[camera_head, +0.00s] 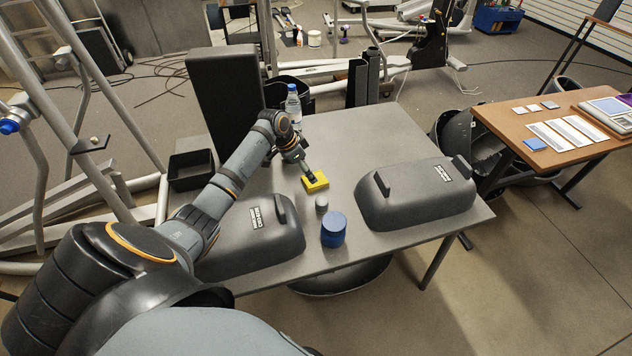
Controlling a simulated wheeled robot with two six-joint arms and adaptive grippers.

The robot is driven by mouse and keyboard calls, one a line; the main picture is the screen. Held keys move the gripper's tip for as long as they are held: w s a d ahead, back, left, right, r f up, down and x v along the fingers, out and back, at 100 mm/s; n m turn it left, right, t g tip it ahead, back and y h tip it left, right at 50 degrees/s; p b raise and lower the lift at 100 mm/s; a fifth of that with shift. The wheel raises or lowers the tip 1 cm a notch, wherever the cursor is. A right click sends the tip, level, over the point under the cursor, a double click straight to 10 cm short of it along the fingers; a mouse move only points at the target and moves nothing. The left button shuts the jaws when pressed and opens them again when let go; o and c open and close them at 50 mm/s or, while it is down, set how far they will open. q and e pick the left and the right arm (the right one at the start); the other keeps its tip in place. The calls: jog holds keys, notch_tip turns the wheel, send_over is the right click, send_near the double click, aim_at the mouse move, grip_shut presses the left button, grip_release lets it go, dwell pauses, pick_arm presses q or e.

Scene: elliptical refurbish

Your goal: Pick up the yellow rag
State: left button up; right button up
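The yellow rag (316,182) is a small bright yellow piece lying on the grey table (390,135), just right of the middle of my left arm's reach. My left gripper (309,176) comes in from the left and points down at the rag. Its fingertips are at the rag's upper left part and cover some of it. Whether the fingers are open or closed on the rag is too small to tell. My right gripper is not in this view.
Two dark grey covers stand on the table, one right (415,195) and one left (255,238). A blue jar (333,229) and small grey cylinder (322,203) stand between them. A bottle (293,105) stands at the back. An open black box (191,170) is at the left.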

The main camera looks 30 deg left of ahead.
pick_arm(q)
jog(key=x, duration=0.3)
jog(key=shift+w+a+r, duration=0.1)
jog(key=shift+w+a, duration=0.1)
jog(key=shift+w, duration=0.05)
jog(key=shift+w+d+f, duration=0.1)
jog(key=shift+w+f, duration=0.05)
jog(key=shift+f, duration=0.55)
jog(key=x, duration=0.3)
jog(key=shift+w+f, duration=0.2)
jog(key=shift+f, duration=0.2)
jog(key=shift+s, duration=0.1)
jog(key=shift+c, duration=0.4)
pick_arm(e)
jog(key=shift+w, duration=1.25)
pick_arm(q)
jog(key=c, duration=1.1)
jog(key=shift+o, duration=0.2)
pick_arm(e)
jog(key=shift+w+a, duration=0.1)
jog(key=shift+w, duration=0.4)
pick_arm(q)
jog(key=shift+r, duration=0.2)
notch_tip(320, 180, up, 10)
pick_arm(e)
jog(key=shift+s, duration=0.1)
